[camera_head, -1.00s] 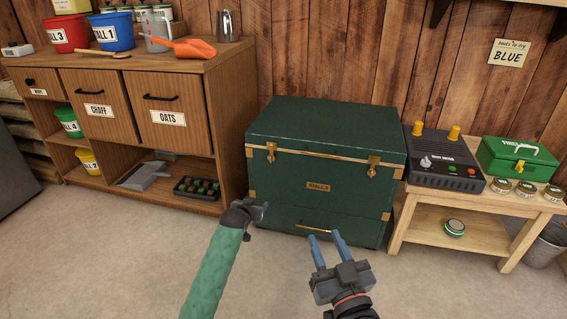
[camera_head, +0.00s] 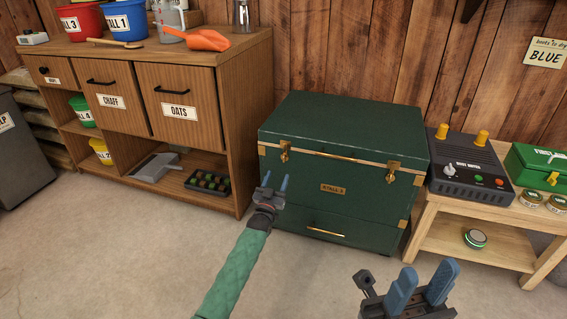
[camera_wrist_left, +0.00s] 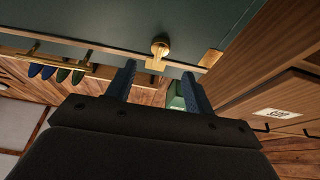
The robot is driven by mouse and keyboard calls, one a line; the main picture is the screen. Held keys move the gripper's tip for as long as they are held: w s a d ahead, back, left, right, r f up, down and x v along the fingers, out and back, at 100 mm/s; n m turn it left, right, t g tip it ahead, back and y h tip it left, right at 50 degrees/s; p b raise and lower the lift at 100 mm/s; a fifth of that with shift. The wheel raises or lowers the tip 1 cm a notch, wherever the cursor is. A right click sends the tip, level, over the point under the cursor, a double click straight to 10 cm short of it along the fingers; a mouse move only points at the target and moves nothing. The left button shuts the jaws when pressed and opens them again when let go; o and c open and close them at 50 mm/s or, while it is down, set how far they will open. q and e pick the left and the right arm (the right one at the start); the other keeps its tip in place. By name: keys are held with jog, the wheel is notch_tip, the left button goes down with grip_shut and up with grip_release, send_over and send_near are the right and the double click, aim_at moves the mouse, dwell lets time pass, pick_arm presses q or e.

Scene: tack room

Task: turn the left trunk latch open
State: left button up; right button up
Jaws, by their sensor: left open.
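The dark green trunk (camera_head: 340,140) stands closed on the floor, with brass trim along its lid edge. Its left latch (camera_head: 284,151) is a small brass piece at the front left of the lid seam. In the left wrist view the latch (camera_wrist_left: 160,48) shows as a brass knob and plate, ahead of and between the fingers. My left gripper (camera_head: 274,184) is open and empty, just below and in front of the latch, apart from it. Its two blue fingers also show in the left wrist view (camera_wrist_left: 159,88). My right gripper (camera_head: 422,284) is open and empty at the lower right.
The right latch (camera_head: 391,172) is on the trunk's front right. A wooden cabinet (camera_head: 235,110) stands close on the left. A wooden bench (camera_head: 450,235) with a dark control box (camera_head: 470,170) stands on the right. The floor in front is clear.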

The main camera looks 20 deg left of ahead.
aim_at(284, 159)
pick_arm(q)
jog(key=shift+b+x, duration=1.15)
jog(key=shift+x, duration=2.75)
jog(key=shift+r, duration=0.15)
jog(key=c, duration=1)
